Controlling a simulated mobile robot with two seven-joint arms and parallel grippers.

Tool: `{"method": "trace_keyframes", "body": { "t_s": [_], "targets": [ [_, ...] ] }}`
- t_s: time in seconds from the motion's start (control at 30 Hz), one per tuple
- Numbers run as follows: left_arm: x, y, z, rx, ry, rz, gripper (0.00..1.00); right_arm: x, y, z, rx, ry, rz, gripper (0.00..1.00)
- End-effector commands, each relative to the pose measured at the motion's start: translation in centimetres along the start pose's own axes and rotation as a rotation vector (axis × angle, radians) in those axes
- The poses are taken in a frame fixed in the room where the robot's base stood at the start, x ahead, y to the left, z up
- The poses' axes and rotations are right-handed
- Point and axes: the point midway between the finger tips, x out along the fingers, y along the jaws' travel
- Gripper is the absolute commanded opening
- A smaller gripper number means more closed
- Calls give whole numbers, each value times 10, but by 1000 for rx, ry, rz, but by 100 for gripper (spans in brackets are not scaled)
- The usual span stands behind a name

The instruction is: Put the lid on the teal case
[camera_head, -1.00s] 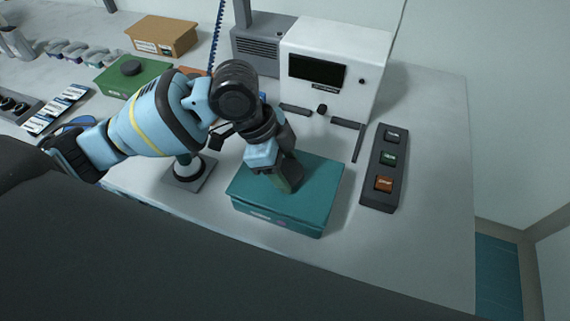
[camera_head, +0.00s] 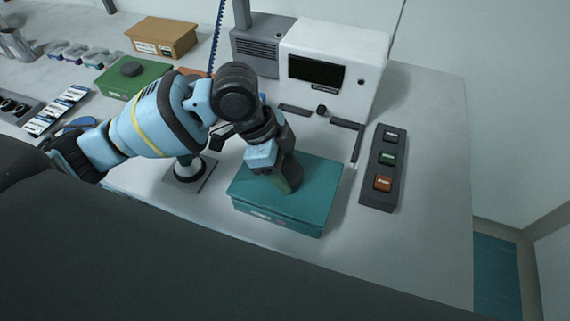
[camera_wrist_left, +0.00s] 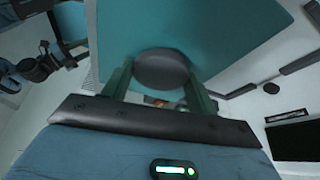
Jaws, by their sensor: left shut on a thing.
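The teal case (camera_head: 275,215) stands near the front of the table. A flat teal lid (camera_head: 316,183) lies over its top and looks level; I cannot tell whether it is fully seated. My left gripper (camera_head: 288,182) is over the lid, pointing down. In the left wrist view its two green fingers (camera_wrist_left: 160,85) are shut on the round dark knob (camera_wrist_left: 162,68) of the lid (camera_wrist_left: 215,25). In the head view the knob is hidden behind the gripper. My right gripper is not in view.
A dark button box (camera_head: 384,170) stands right of the case. A white instrument with a dark screen (camera_head: 316,70) is behind it. A small post on a square base (camera_head: 188,175) stands close on the left. A green case with a dark knob (camera_head: 130,78) is farther back.

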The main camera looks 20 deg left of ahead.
Motion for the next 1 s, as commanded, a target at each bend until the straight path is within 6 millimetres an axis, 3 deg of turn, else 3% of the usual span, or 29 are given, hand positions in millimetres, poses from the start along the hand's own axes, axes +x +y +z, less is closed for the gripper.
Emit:
{"method": "trace_keyframes", "body": {
  "t_s": [1.0],
  "targets": [
    [10, 0, 4, 1, 1, 0, 31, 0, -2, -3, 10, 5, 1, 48]
  ]
}}
